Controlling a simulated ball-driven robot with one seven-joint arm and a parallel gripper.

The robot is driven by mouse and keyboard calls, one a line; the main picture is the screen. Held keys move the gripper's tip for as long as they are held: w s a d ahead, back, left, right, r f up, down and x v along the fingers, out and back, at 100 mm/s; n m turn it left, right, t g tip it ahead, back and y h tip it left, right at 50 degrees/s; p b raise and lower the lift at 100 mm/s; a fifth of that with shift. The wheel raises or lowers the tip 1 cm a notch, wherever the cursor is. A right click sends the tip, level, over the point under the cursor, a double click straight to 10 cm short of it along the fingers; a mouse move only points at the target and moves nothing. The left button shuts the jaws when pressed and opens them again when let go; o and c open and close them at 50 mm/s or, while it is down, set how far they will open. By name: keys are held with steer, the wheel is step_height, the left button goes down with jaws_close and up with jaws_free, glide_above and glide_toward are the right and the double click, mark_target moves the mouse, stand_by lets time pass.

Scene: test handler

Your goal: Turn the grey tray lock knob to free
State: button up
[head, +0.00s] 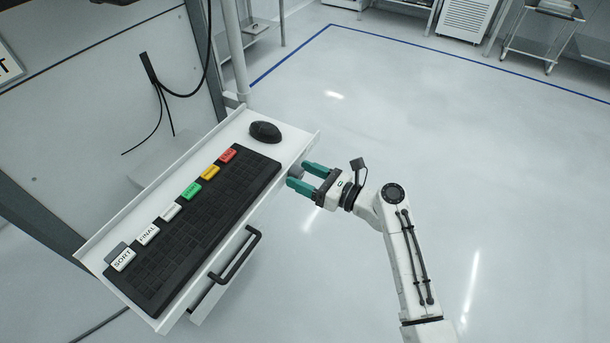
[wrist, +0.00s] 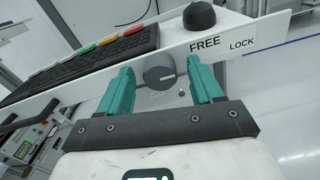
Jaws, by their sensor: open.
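The grey tray lock knob (wrist: 159,77) is a round dial on the tray's front face in the wrist view, with a pale mark on it. The labels FREE (wrist: 205,45) and LOCK (wrist: 242,44) are on the face above and to the right of it. My gripper (wrist: 157,85) is open, with one teal finger on each side of the knob; I cannot tell whether they touch it. In the head view my gripper (head: 303,175) is at the tray's right end, and the knob (head: 296,171) shows only partly between the fingers.
The white tray (head: 90,255) holds a black keyboard (head: 205,225), a mouse (head: 265,131) and several labelled colored keys. A black handle (head: 238,257) sticks out below the tray's front edge. The floor (head: 430,120) to the right is clear.

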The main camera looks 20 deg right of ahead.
steer(key=shift+c, duration=0.4)
steer(key=c, duration=1)
steer(key=shift+n, duration=0.4)
steer(key=n+b, duration=0.1)
steer(key=n, duration=0.2)
steer(key=shift+f+n, duration=0.1)
steer(key=shift+n, duration=0.3)
steer(key=n+b, duration=0.2)
steer(key=n, duration=0.2)
steer(key=shift+a+n, duration=0.1)
steer(key=shift+n, duration=0.2)
steer(key=n+b, duration=0.3)
steer(key=n, duration=0.1)
steer(key=shift+s+f, duration=0.1)
steer(key=shift+f, duration=0.05)
steer(key=shift+n+b, duration=1.35)
steer(key=shift+n, duration=1.05)
